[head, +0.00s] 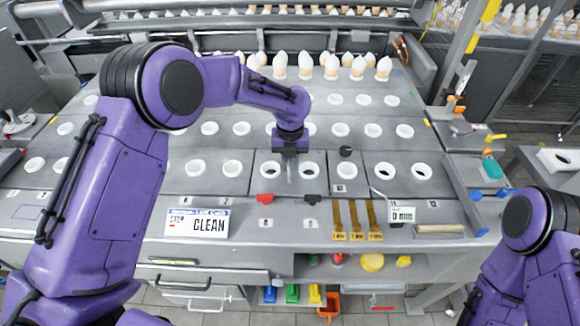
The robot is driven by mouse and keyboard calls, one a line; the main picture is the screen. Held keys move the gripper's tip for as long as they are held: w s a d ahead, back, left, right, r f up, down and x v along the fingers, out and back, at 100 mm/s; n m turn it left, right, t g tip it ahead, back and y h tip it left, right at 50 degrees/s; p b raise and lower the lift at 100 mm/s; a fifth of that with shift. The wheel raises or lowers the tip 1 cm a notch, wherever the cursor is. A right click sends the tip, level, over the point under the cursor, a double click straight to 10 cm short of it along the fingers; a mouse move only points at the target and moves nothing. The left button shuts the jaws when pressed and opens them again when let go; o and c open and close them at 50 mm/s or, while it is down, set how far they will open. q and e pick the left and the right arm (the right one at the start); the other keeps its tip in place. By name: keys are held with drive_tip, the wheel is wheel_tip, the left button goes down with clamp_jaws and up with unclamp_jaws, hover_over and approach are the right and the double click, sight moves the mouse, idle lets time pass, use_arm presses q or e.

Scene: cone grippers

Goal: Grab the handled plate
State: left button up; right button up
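A grey panel with two white ring-shaped holes (310,184) sits in the front row of the grey work surface, right under my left gripper. It looks like the handled plate, but any handle on it is hidden or too small to make out. My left gripper (289,175) points straight down between the two white rings, its fingertips at or just above the panel. The fingers look close together, but I cannot tell whether they hold anything. My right arm shows only at the lower right edge, and its gripper is out of view.
White and orange cones (331,68) stand in a row at the back. A "CLEAN" sign (198,223), several brass-coloured strips (355,219) and a small display (402,214) are at the front edge.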

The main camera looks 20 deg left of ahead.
use_arm(q)
drive_tip(key=shift+s+r, duration=0.15)
drive_tip(key=shift+s, duration=0.15)
clamp_jaws()
idle(1.1)
